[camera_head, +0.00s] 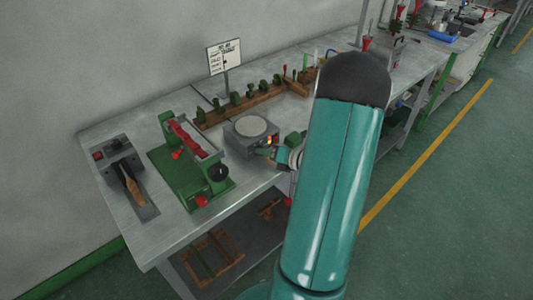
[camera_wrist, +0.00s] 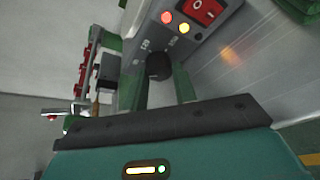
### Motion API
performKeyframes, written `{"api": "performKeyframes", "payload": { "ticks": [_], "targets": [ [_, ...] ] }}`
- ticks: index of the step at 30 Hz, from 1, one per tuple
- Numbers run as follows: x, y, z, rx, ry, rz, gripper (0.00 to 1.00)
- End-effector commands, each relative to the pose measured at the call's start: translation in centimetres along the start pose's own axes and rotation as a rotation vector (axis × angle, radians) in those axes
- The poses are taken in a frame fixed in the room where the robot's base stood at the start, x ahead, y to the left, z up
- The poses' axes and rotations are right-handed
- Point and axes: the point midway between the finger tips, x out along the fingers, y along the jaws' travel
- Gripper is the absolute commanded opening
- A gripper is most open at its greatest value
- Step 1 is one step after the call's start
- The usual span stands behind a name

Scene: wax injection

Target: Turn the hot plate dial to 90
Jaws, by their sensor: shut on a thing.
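The hot plate (camera_head: 238,143) is a grey box with a round pale top, standing on the workbench in the head view. My gripper (camera_head: 268,151) is at its front face, partly hidden by my arm. In the wrist view the dial (camera_wrist: 158,66) is a dark round knob on the hot plate's grey front panel. The two green fingers of my gripper (camera_wrist: 159,75) stand on either side of the dial and are shut on it. Small white marks sit beside the dial, but I cannot read its setting. A red rocker switch (camera_wrist: 206,12) and two lit lamps, red and yellow, are nearby.
A green machine (camera_head: 180,180) with red parts stands left of the hot plate. A grey device (camera_head: 118,150) is at the bench's left end. A wooden rack (camera_head: 235,112) with green pieces and a sign (camera_head: 224,57) stand behind. The floor right of the bench is clear.

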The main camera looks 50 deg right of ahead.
Motion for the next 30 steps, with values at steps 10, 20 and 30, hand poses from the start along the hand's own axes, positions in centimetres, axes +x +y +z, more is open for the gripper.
{"api": "performKeyframes", "payload": {
  "ticks": [10, 20, 30],
  "targets": [
    [0.05, -0.06, -0.05, 0.052, 0.003, 0.021, 0.05],
    [0.07, -0.05, -0.04, 0.051, 0.003, 0.021, 0.34],
    [0.02, -0.04, 0.00, 0.050, 0.002, 0.021, 0.49]
  ]
}}
